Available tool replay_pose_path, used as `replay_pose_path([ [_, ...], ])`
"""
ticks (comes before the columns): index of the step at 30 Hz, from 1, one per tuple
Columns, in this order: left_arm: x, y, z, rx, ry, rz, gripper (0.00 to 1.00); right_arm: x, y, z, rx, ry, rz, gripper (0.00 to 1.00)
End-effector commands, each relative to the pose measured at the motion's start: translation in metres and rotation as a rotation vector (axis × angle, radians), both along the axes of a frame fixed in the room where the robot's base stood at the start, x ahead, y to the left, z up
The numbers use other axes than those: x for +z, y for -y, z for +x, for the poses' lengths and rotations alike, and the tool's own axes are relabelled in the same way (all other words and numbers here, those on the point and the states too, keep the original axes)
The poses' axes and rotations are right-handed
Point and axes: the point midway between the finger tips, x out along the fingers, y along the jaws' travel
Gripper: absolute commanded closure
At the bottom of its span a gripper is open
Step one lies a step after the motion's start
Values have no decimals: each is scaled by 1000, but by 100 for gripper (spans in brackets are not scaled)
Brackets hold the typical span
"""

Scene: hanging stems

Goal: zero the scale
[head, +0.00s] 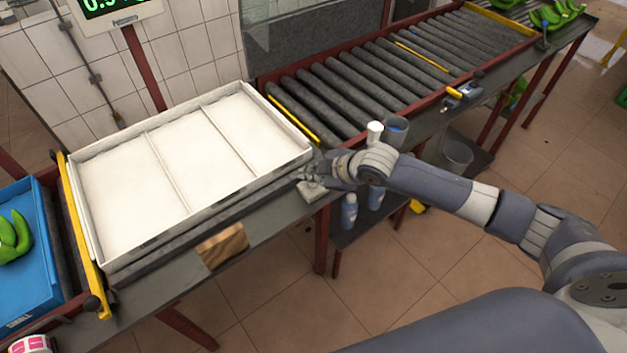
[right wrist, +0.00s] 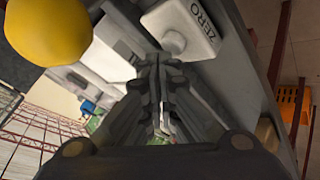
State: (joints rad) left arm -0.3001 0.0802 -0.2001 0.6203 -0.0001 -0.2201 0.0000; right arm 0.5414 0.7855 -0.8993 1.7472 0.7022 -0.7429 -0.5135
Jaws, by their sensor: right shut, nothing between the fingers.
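The scale's display (head: 112,8) is at the top left of the head view. Its green digits are cut off by the frame edge, so I cannot read the full value. A small pale box (head: 312,191) sits on the bench edge by the white tray's near right corner. In the right wrist view a white key marked ZERO (right wrist: 186,27) shows just beyond the fingers. My right gripper (head: 306,176) is shut and empty, close to the pale box; its fingers (right wrist: 158,70) point toward the key. I cannot tell whether they touch it. My left gripper is not in view.
An empty white tray (head: 193,104) fills the bench left of my right gripper. A roller conveyor (head: 365,80) runs to the back right. A blue crate (head: 30,285) with green bananas (head: 12,240) stands at left. Cups and a bottle (head: 349,212) are near my right arm.

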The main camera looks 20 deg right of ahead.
Motion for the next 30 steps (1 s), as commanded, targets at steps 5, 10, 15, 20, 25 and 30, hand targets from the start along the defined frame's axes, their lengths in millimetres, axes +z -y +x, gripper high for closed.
replay_pose_path([
  [5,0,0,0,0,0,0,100,0,0,0,0,0,0,100],
  [10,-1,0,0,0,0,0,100,-2,0,0,0,-1,1,100],
  [15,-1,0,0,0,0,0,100,-4,0,0,-1,-2,0,100],
  [20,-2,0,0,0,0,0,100,-6,0,0,-1,-2,0,100],
  [25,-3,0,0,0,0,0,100,-9,0,0,-1,-2,0,100],
  [30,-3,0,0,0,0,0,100,-11,0,0,-1,-3,-1,100],
])
